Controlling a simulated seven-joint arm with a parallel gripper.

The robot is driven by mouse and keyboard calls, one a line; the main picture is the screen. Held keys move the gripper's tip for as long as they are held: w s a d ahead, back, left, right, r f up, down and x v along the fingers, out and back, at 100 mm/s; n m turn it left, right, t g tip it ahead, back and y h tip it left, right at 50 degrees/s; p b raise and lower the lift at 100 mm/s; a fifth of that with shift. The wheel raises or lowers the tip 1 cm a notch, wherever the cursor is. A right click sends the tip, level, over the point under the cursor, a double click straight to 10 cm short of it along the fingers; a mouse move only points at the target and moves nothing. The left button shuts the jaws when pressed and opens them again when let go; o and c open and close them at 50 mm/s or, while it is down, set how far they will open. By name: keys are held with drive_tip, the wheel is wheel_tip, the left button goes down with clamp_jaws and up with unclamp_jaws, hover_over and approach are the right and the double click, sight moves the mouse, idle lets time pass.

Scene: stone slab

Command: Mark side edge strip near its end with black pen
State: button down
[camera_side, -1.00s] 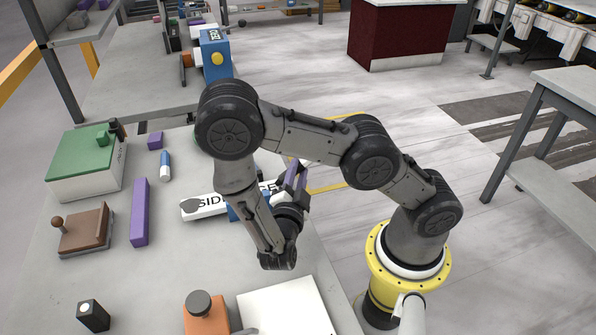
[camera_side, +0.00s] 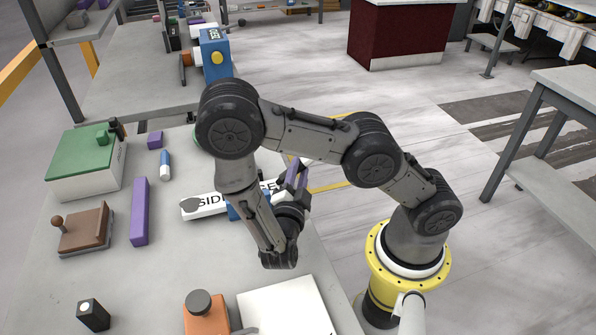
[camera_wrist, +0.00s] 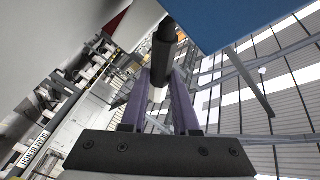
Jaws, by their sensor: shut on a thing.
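The white side edge strip (camera_side: 203,207) lies across the slab, lettered with "SIDE" at its left part. My arm hides its middle, and a blue block (camera_side: 236,212) shows beside it there. My gripper (camera_side: 296,172), with purple fingers, is at the strip's right end. In the wrist view my gripper (camera_wrist: 160,75) is shut on the black pen (camera_wrist: 164,42), a dark cylinder with a pale band between the fingers. A blue surface (camera_wrist: 230,20) fills the top right, close to the pen's far end. I cannot tell whether the pen touches the strip.
A green-lidded box (camera_side: 85,165), a brown block with a knob (camera_side: 84,230), a purple bar (camera_side: 139,212) and a blue-and-white tube (camera_side: 165,167) stand left. In front are a small black block (camera_side: 93,315), an orange block (camera_side: 205,320) and a white panel (camera_side: 285,310).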

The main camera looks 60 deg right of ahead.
drive_tip(key=shift+s+d, duration=1.2)
idle(2.9)
wheel_tip(320, 180, up, 7)
idle(0.9)
drive_tip(key=w+a+n+t+y, duration=0.4)
drive_tip(key=w+n+t+y, duration=0.1)
drive_tip(key=w, duration=0.5)
drive_tip(key=w+a+n+t+y, duration=0.4)
drive_tip(key=w+n+t+y, duration=0.2)
drive_tip(key=w, duration=0.4)
drive_tip(key=shift+a+t+y, duration=0.2)
drive_tip(key=shift+t+y, duration=0.3)
